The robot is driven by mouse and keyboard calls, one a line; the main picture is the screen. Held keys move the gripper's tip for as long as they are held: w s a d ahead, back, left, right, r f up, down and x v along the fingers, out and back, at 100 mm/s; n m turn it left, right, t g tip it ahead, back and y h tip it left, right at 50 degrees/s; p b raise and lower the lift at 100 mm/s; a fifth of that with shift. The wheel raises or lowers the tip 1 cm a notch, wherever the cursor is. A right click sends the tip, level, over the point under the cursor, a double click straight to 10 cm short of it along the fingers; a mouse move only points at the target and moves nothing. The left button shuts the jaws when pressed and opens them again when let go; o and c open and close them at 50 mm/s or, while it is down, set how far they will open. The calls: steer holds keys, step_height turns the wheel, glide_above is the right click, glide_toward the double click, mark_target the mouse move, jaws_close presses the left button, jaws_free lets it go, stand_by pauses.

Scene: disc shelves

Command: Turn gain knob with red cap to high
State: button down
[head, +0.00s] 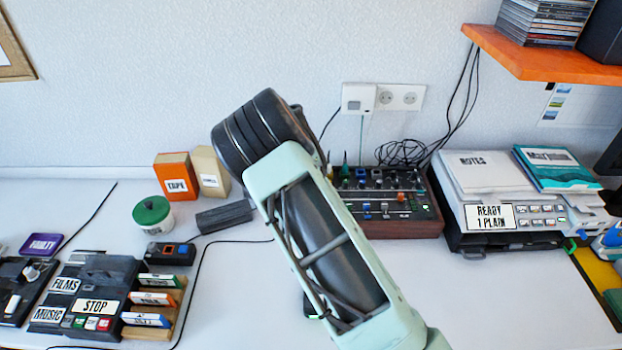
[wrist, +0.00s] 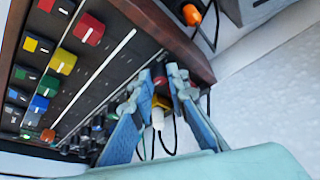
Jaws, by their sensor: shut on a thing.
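The mixer (head: 430,221) with a wooden side stands against the wall in the head view, its left part hidden behind my arm. In the wrist view its dark panel (wrist: 120,60) fills the left side, tilted. My gripper (wrist: 157,84) has its two blue-grey fingers at the panel's edge row of knobs, one on each side of a small red-capped knob (wrist: 159,80). The fingers are closed on this knob. Its pointer and setting are too small to tell. In the head view my arm hides the gripper.
A yellow part with a white plug (wrist: 157,117) and cables sits close to the fingers. Other plugs stand at the mixer's rear, including an orange one (wrist: 191,14). A printer (head: 500,215) stands to its right, and a dark box (head: 224,217) lies left of my arm.

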steer(key=shift+m+h, duration=0.3)
steer(key=shift+m, duration=0.3)
steer(key=c, duration=1.9)
jaws_free()
